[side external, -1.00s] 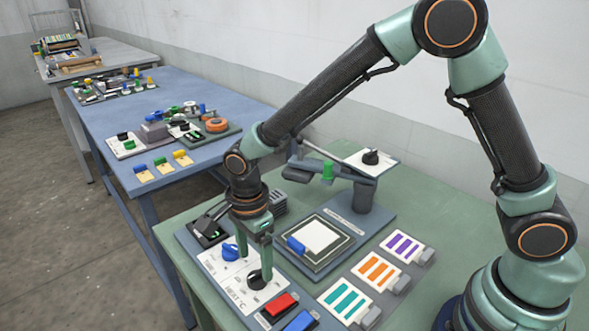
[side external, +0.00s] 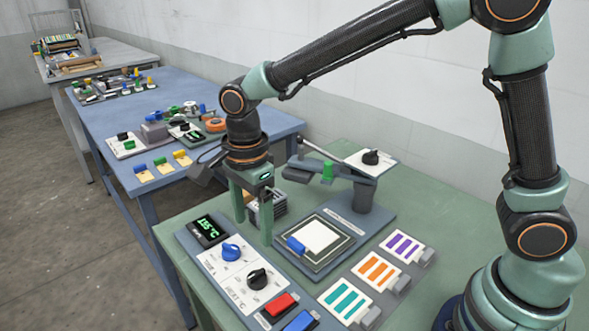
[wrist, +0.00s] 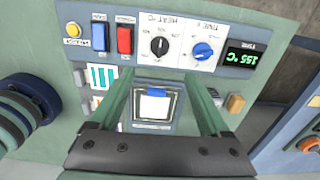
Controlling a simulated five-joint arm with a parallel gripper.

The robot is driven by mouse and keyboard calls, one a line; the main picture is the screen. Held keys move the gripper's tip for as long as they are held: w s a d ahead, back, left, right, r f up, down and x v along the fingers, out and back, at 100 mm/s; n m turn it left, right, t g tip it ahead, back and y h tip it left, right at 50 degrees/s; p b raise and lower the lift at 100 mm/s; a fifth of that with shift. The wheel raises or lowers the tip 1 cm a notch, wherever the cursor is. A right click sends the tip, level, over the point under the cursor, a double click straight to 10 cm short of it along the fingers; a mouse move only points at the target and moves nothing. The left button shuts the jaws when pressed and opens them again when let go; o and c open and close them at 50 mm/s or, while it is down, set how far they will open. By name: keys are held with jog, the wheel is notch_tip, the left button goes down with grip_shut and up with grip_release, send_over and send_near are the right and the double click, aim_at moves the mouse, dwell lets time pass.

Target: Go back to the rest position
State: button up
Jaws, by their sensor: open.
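My gripper (side external: 253,222) is open and empty in the side view, with its two green fingers pointing down, apart, above the far side of the press panel. Its fingers also show in the wrist view (wrist: 158,95), on either side of the press plate. The black heat knob (side external: 257,279) and the blue time knob (side external: 231,253) are clear of the fingers. They also show in the wrist view, the black knob (wrist: 159,46) left of the blue one (wrist: 202,51). A display (side external: 208,230) glows green and reads 155 °C in the wrist view.
The press plate (side external: 322,237) holds a white square with a blue tab, below a grey press arm (side external: 345,170) with a green part. Red (side external: 280,305) and blue (side external: 301,321) switches and several striped cards lie nearer. A blue table (side external: 160,95) with more devices stands behind.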

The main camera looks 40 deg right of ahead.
jog(key=s+d+r+n+t, duration=0.2)
jog(key=s+d+r+n, duration=0.2)
jog(key=d+n, duration=0.4)
jog(key=s+d+r+n+t, duration=0.3)
jog(key=s+d+r+n, duration=0.2)
jog(key=d+n, duration=0.4)
jog(key=d, duration=0.2)
jog(key=shift+d+r+n+t, duration=0.3)
